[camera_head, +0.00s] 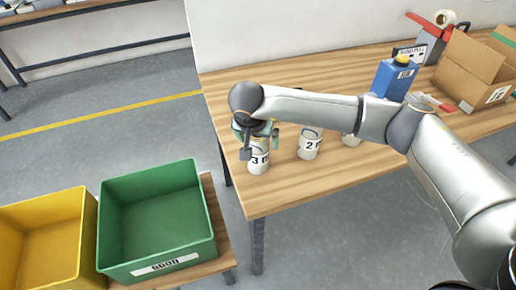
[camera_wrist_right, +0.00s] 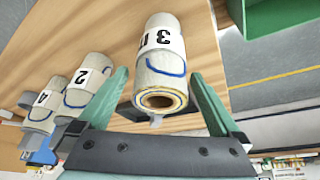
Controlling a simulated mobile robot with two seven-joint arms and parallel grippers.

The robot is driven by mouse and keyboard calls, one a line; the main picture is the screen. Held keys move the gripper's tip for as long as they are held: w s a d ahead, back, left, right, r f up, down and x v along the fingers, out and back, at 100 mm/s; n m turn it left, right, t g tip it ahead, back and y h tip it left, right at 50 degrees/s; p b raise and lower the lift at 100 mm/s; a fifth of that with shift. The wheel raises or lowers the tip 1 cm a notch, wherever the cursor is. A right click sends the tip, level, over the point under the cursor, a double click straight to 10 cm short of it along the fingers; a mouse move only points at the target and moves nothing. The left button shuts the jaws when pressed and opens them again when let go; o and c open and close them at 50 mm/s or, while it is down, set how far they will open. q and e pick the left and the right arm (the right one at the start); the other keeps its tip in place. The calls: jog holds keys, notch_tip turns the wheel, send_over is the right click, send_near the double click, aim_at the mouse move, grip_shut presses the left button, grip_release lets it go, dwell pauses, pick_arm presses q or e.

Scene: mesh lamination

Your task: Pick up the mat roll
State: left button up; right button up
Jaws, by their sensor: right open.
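Several white mat rolls with blue marks stand on the wooden table (camera_head: 290,192). The roll labelled 3 (camera_head: 258,163) is nearest the table's left front corner. It also shows in the right wrist view (camera_wrist_right: 165,65), where its open spiral end faces the camera. My right gripper (camera_head: 260,133) is over the top of this roll. In the right wrist view its green fingers (camera_wrist_right: 161,78) are spread, one on each side of the roll, with gaps visible. The roll labelled 2 (camera_head: 309,147) stands to its right, and another roll (camera_head: 350,140) is partly hidden by my right arm. My left gripper is not in view.
A green bin (camera_head: 205,205) and a yellow bin (camera_head: 91,225) sit on a low wooden stand at left. A blue container (camera_head: 392,80) and a cardboard box (camera_head: 465,72) stand at the table's back right. The table's left edge is close to roll 3.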

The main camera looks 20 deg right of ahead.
jog(key=shift+w+f, duration=0.1)
jog(key=shift+f, duration=0.3)
jog(key=shift+c, duration=0.2)
jog(key=shift+r, duration=0.1)
jog(key=c, duration=1.5)
